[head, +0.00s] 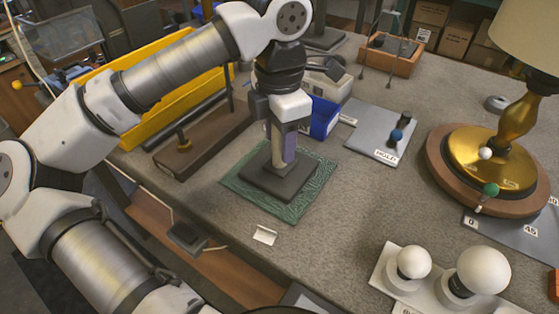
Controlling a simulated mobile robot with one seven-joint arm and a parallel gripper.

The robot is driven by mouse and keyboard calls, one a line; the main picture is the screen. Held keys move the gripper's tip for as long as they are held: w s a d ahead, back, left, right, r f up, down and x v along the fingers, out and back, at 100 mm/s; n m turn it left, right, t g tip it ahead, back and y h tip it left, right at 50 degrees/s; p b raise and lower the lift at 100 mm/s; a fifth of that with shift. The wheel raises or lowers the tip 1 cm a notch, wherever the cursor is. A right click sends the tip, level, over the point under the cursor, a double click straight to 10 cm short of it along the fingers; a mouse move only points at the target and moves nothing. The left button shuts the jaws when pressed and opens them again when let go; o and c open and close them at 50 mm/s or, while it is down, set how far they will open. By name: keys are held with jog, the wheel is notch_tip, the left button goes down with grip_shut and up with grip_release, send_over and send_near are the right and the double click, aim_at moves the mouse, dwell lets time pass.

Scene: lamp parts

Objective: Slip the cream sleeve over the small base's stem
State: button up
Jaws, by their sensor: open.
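The small base (278,182) is a dark square plate lying flat on a green patterned mat (236,181). An upright cream tube, the sleeve (277,150), stands at the middle of the base, with its lower end at or very near the plate. No bare stem shows, so the sleeve appears to be around it, though I cannot see inside. My gripper (284,146) points down over the base with its jaws open, one finger in front of the sleeve's right side. The gripper hides the sleeve's top and the stem's top.
A brown wooden block with a dark post (205,140) and a yellow bin (160,75) stand left. A blue bin (322,118) is close behind my gripper. A grey HOLD plate (383,135), a brass lamp (490,155) and white bulbs (484,270) are right. The front middle is mostly clear.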

notch_tip(320, 180, up, 14)
jog(key=shift+f+p, duration=0.1)
jog(key=shift+p, duration=0.35)
jog(key=shift+s, duration=0.15)
